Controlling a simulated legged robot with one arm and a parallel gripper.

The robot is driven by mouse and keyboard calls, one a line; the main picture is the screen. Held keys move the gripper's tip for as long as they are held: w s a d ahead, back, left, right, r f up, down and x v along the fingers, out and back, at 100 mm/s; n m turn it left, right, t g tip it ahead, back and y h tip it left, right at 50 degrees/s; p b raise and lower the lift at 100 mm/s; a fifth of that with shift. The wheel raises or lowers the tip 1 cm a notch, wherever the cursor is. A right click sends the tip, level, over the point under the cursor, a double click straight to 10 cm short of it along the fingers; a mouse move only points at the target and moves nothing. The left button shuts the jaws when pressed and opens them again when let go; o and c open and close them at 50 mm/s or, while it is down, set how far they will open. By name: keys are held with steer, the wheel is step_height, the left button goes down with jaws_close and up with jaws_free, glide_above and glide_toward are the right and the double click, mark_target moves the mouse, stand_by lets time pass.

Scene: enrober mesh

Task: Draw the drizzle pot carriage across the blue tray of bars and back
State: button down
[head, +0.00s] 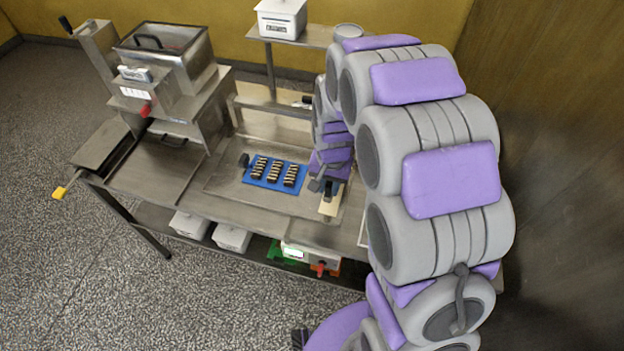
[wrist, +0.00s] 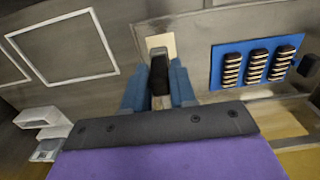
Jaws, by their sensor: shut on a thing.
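The blue tray (head: 272,186) lies flat on the steel table, with rows of dark bars (head: 274,172) crossed by pale stripes. In the wrist view the tray (wrist: 215,66) is right of my gripper, apart from it. My gripper (head: 325,187) is low at the tray's right end in the head view. In the wrist view its blue fingers (wrist: 158,82) are shut on a dark upright handle (wrist: 159,68), which I take for the carriage's. A cream plate (wrist: 161,43) lies just beyond it. The pot is not clearly seen; my arm and gripper hide part of this area.
A steel hopper machine (head: 165,60) stands left on the table. A dark block (head: 244,160) sits at the tray's left end. A raised shelf with a white box (head: 282,20) is behind. A thin white frame (wrist: 115,62) lies left in the wrist view.

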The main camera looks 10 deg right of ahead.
steer(key=shift+w+d+r, duration=0.15)
steer(key=shift+w+r, duration=0.05)
steer(key=c, duration=1.3)
jaws_free()
steer(key=shift+d, duration=0.1)
steer(key=o, duration=0.3)
steer(key=shift+s+d+f, duration=0.1)
steer(key=shift+d, duration=0.25)
steer(key=shift+a, duration=0.1)
steer(key=shift+a+r, duration=0.15)
steer(key=shift+r, duration=0.1)
step_height(320, 180, up, 17)
steer(key=p, duration=0.2)
